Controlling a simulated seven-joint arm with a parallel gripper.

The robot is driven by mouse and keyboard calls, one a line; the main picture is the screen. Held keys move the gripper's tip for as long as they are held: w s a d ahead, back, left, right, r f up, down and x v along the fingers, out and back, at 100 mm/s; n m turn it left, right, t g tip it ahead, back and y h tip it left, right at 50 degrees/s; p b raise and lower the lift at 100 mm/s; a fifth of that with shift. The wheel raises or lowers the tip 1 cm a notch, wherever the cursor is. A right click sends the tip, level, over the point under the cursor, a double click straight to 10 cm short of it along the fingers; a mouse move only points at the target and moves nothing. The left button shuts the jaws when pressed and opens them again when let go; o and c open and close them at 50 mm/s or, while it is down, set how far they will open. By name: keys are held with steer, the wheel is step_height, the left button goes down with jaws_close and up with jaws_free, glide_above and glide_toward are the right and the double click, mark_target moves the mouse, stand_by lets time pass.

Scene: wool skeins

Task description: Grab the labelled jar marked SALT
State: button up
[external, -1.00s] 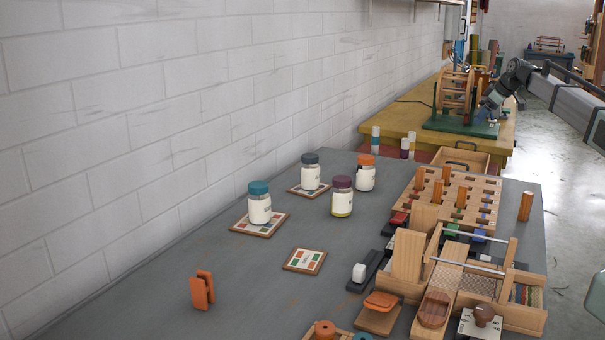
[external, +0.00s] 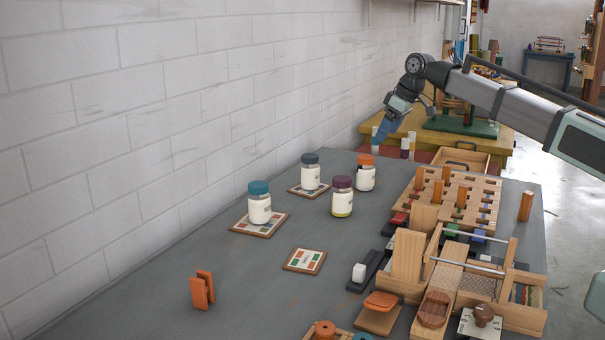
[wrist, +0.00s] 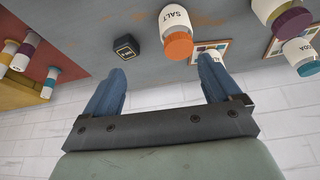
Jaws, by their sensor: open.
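The jar marked SALT (wrist: 174,20) has an orange lid and a white body. In the external view the orange-lidded jar (external: 365,178) stands upright on the grey table, at the back of the jar group. My gripper (external: 377,147) is above and just behind it, fingers pointing down. In the wrist view my gripper (wrist: 162,66) has its two blue fingers wide apart with nothing between them. The jar is outside the fingers, apart from them.
A purple-lidded jar (external: 342,198) stands close in front of the orange-lidded one. A grey-lidded jar (external: 310,173) and a teal-lidded jar (external: 259,204) stand on patterned tiles. A small black block (wrist: 125,46) lies near the SALT jar. A wooden peg board (external: 447,203) is to the right.

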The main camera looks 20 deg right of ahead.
mark_target(366, 170)
steer(key=a+f, duration=0.1)
steer(key=f, duration=0.1)
steer(key=a+f, duration=0.2)
steer(key=f, duration=0.1)
steer(key=a+f, duration=0.2)
steer(key=shift+w+a+f, duration=0.1)
steer(key=shift+w+f, duration=0.2)
steer(key=shift+f, duration=0.1)
steer(key=shift+d+x, duration=0.15)
steer(key=shift+x, duration=0.75)
steer(key=shift+d+x, duration=0.15)
steer(key=shift+x, duration=0.75)
steer(key=shift+d+x, duration=0.2)
steer(key=shift+x, duration=0.7)
steer(key=shift+f, duration=0.1)
steer(key=c, duration=1.3)
steer(key=shift+o, duration=0.2)
